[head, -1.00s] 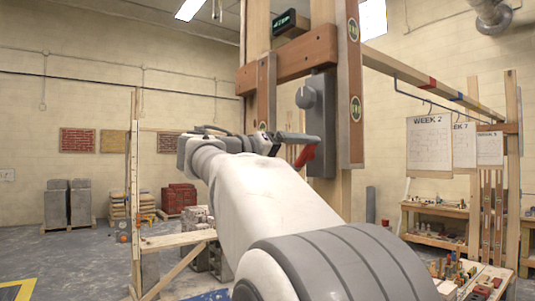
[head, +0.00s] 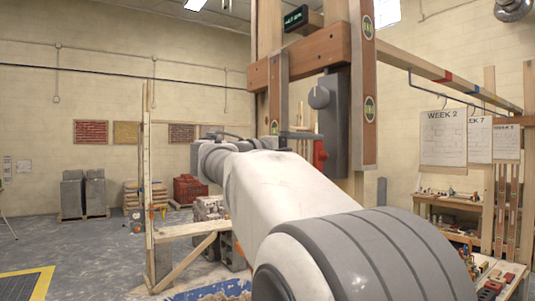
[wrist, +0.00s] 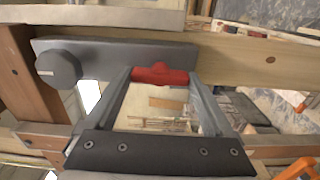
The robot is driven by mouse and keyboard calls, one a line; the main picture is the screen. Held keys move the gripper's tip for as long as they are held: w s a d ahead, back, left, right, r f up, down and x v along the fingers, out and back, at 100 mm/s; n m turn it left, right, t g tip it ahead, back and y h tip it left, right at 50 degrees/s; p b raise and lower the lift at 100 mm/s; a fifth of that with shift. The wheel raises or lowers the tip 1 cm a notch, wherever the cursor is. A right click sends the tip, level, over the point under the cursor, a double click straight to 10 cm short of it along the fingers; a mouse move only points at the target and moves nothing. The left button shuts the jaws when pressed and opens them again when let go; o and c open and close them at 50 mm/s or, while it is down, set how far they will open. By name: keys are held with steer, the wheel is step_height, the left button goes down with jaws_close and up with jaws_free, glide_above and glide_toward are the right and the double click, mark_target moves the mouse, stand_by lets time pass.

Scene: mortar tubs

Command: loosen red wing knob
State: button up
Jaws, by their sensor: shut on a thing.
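The red wing knob (wrist: 160,74) sits on a grey plate (wrist: 110,55) fixed to the wooden frame. It lies crosswise between the two fingertips of my gripper (wrist: 160,78) in the wrist view. My gripper is shut on the knob, with a finger at each end of it. In the head view the red knob (head: 320,154) stands upright on the lower part of the grey plate. My gripper (head: 302,135) shows there only in part, behind my arm. A round grey dial (wrist: 58,69) with a white mark is at the plate's other end.
Wooden uprights with level vials (head: 368,107) stand beside the plate, and a crossbeam (head: 300,58) runs above it. A long rail (head: 440,72) leads off to the right. Paper sheets (head: 443,138) hang there. Open floor lies at the left.

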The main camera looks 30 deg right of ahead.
steer(key=shift+n, duration=0.3)
steer(key=o, duration=1.1)
steer(key=a, duration=0.5)
steer(key=s+a+b, duration=0.1)
steer(key=a, duration=0.5)
steer(key=a+b, duration=0.1)
steer(key=a, duration=0.5)
steer(key=shift+s+a, duration=0.2)
steer(key=shift+a, duration=0.05)
